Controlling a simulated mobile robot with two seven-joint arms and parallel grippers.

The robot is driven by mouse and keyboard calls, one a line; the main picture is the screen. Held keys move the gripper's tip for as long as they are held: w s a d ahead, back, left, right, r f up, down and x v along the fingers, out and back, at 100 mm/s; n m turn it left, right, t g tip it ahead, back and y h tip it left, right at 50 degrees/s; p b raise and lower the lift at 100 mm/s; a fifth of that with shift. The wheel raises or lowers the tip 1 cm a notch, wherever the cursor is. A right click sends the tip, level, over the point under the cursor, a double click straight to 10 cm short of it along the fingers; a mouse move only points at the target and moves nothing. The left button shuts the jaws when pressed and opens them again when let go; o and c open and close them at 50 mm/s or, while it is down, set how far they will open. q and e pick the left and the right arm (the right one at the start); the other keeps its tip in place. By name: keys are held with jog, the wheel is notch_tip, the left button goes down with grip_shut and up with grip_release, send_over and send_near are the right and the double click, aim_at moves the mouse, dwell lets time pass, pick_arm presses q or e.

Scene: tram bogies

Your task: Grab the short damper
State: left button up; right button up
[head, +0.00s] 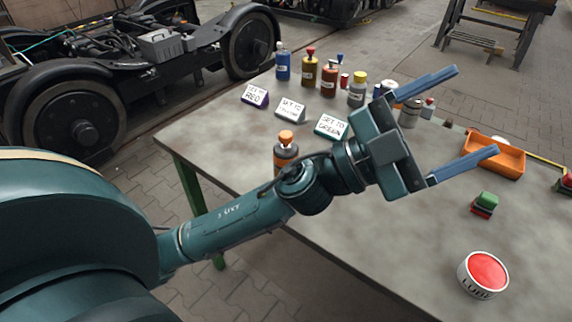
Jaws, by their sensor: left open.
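My left gripper (472,113) reaches in from the left over the grey table (370,250). Its two blue fingers are spread wide apart, with nothing between them, and point to the right. I cannot make out a short damper anywhere in this view. The gripper and its wrist cover part of the tabletop and some small items behind them. My right gripper does not show.
Several bottles, including a blue one (283,62), stand along the far left edge. Small signs (331,126) stand before them. An orange tray (493,158), a green-and-red block (485,205) and a red-topped tin (483,273) are at right. The table's front middle is clear.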

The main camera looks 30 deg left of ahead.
pick_arm(q)
jog(key=s+d+m+g+h, duration=0.2)
jog(key=s+d+m+g, duration=0.15)
jog(key=m+g, duration=0.5)
jog(key=n+g+y, duration=0.3)
jog(key=y, duration=2.3)
send_near(287, 142)
jog(key=f, duration=0.1)
jog(key=b+x, duration=0.3)
jog(key=x, duration=0.4)
jog(key=shift+a, duration=0.25)
jog(key=shift+w+a+f, duration=0.1)
jog(key=shift+w+f, duration=0.1)
jog(key=shift+f, duration=0.25)
jog(key=shift+x, duration=2.35)
jog(key=shift+w, duration=0.1)
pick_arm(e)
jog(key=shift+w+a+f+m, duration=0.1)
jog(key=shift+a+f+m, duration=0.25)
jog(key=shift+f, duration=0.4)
